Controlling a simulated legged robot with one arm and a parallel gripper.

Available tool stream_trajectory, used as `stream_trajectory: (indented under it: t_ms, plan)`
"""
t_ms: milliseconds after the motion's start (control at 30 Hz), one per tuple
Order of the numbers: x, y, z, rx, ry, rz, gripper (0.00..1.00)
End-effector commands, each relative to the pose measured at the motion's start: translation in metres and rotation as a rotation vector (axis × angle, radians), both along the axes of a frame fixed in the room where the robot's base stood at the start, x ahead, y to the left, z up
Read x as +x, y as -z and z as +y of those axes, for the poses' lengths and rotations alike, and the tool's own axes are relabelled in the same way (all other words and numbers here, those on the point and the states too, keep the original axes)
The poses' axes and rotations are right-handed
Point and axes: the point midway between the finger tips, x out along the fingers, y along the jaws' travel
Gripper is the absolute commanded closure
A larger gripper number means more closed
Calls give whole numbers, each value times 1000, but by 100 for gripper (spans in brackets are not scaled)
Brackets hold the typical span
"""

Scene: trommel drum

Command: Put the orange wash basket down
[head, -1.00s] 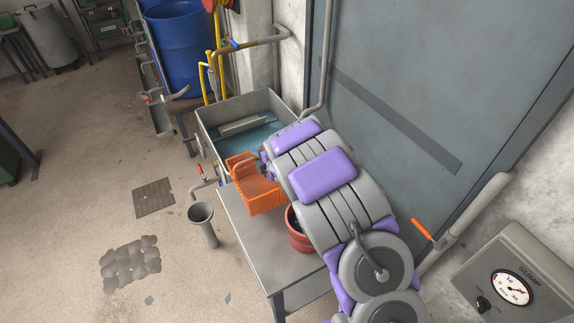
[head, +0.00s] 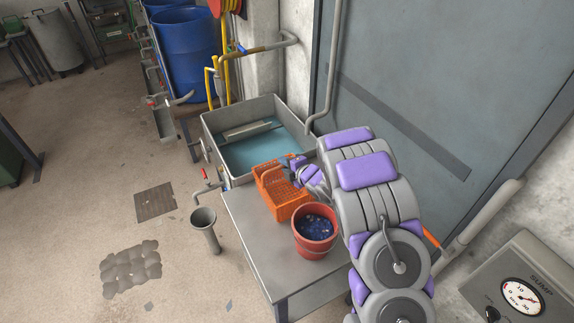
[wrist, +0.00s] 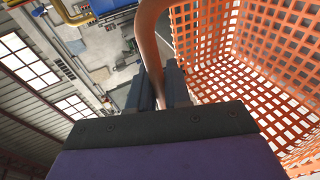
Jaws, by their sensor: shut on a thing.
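The orange wash basket (head: 285,203) is at the back of the grey metal table, in front of the water-filled basin. It looks empty and roughly upright in the head view. I cannot tell whether its bottom touches the tabletop. In the wrist view the basket's mesh wall (wrist: 250,50) fills the right side. My gripper (wrist: 158,92) is shut on the basket's curved orange handle (wrist: 150,40). In the head view the fingers are hard to make out beside the basket.
A red bucket (head: 315,236) with dark blue contents stands on the table just right of the basket. The table (head: 262,247) is bare at its front left. The grey basin (head: 252,106) adjoins its back edge. A grey funnel-topped pipe (head: 204,225) stands left of it.

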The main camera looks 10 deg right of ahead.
Motion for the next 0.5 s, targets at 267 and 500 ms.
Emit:
stream_trajectory:
  t_ms: [267,500]
  plan:
    - [0,0,-7,6,0,0,71]
    - [0,0,-6,5,0,0,57]
